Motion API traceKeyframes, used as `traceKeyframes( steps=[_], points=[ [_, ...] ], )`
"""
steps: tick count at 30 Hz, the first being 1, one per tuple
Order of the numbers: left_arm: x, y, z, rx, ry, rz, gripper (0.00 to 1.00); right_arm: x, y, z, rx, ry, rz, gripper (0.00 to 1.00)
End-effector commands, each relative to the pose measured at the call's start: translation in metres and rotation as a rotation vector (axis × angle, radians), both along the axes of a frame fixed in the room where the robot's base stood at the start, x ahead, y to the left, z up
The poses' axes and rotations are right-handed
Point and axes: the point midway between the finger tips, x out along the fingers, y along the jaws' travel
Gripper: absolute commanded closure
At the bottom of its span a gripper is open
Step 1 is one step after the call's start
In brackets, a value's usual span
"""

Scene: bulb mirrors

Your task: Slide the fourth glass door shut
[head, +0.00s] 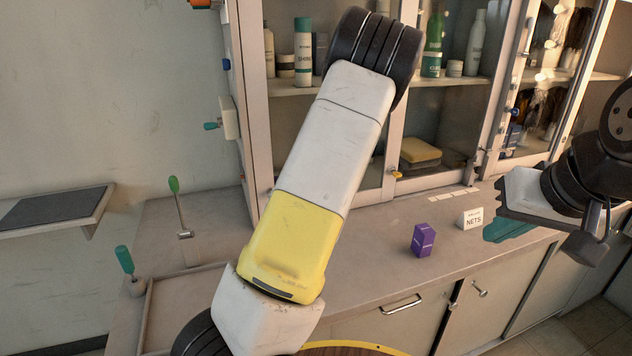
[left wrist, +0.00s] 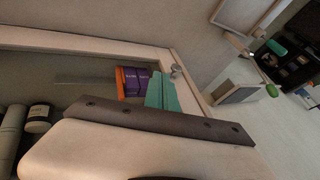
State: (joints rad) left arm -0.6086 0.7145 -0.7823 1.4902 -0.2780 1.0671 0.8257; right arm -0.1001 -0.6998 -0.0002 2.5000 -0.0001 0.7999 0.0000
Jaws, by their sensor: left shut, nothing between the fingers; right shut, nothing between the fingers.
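The cabinet (head: 395,115) has glass-fronted bays with pale frames on the back of the counter. Which glass door is the fourth, and how far it stands open, I cannot tell. My right gripper (head: 507,228) is at the right, above the counter's front edge; its teal fingers are shut and empty, apart from the cabinet. My left arm crosses the middle and hides part of the cabinet; its gripper is out of the head view. In the left wrist view my left gripper (left wrist: 162,92) shows teal fingers, shut and empty, near a pale frame with a metal knob (left wrist: 177,72).
A purple box (head: 423,240) and a white NETS box (head: 471,218) stand on the counter. Bottles (head: 303,52) stand on the shelves. Green-handled levers (head: 178,205) and a grey wall shelf (head: 55,208) are at the left. Bare counter lies around the purple box.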

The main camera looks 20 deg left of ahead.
Motion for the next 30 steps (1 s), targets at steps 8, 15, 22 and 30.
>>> traceKeyframes(
  steps=[8, 15, 22, 30],
  points=[
    [0.016, 0.002, -0.007, 0.084, -0.016, 0.018, 1.00, 0.000, 0.000, 0.000, 0.000, 0.000, 0.000, 1.00],
    [0.015, 0.028, -0.041, 0.084, -0.011, 0.020, 1.00, 0.000, 0.000, 0.000, 0.000, 0.000, 0.000, 1.00],
    [0.017, 0.057, -0.081, 0.082, -0.013, 0.019, 1.00, 0.000, 0.000, 0.000, 0.000, 0.000, 0.000, 1.00],
    [-0.002, 0.085, -0.081, 0.080, -0.015, 0.017, 1.00, 0.000, 0.000, 0.000, 0.000, 0.000, 0.000, 1.00]
  ],
)
